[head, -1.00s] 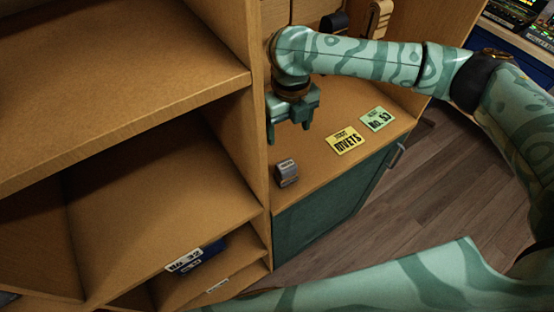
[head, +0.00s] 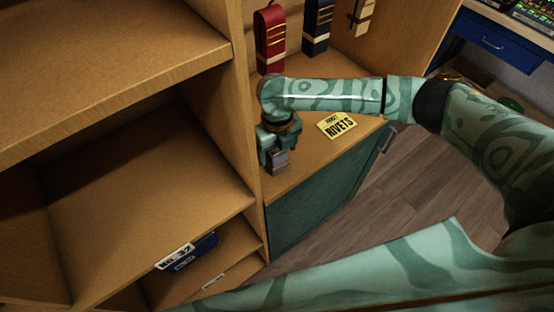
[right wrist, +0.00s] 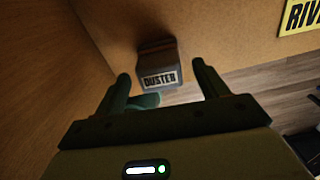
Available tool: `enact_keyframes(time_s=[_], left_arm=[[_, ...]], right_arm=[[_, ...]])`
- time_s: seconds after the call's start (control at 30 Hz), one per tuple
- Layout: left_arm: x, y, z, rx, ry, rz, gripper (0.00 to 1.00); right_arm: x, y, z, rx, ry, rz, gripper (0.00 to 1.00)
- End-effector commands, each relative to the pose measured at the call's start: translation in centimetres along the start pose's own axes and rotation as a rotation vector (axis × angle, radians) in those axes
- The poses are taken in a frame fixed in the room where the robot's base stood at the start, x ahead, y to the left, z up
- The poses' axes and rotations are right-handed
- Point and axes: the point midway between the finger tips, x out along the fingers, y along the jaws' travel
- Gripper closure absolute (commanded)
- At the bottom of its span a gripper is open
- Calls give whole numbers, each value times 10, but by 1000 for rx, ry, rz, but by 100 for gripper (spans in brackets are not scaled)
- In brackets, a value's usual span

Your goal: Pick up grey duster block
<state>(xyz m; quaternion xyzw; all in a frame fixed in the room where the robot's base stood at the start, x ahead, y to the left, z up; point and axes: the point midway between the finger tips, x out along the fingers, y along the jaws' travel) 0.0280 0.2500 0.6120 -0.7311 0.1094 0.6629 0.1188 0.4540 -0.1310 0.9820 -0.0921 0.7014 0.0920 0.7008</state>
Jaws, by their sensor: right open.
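The grey duster block (head: 279,161) sits on the wooden shelf top near its front edge, close to the upright panel. In the right wrist view the duster block (right wrist: 158,66) shows its "DUSTER" label, just beyond and between the two fingertips. My right gripper (head: 274,158) is directly over the block in the head view, with its fingers partly hiding it. In the right wrist view my right gripper (right wrist: 160,84) is open, with one finger to each side of the block's near end. I cannot tell whether the fingers touch it. My left gripper is not in view.
A yellow "RIVETS" card (head: 337,125) lies right of the gripper. The upright panel (head: 225,120) is close on the left. A teal cabinet door (head: 320,195) is below the shelf.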

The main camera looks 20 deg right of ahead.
Motion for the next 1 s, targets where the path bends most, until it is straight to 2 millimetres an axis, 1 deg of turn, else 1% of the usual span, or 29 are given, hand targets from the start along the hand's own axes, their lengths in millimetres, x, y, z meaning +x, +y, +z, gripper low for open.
enact_keyframes(time_s=[0.03,0.1,0.3,0.33,0.37,0.4,0.5,0.83,0.97,1.0], left_arm=[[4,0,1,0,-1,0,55],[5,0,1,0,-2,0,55],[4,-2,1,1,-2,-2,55],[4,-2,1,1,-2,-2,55],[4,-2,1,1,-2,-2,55],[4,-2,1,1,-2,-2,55],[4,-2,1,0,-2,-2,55],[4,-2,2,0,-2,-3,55],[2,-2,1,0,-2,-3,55],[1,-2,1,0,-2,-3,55]], right_arm=[[11,0,0,1,2,0,27],[18,0,0,-1,1,-1,27],[18,0,0,-1,-1,0,27],[17,0,0,-1,-1,0,33],[17,0,0,-1,-1,0,41],[17,0,0,-1,-1,0,52],[17,0,0,-1,-1,0,78],[15,-1,0,0,-1,0,78],[7,-4,0,1,-3,1,78],[2,-4,0,0,-4,1,78]])
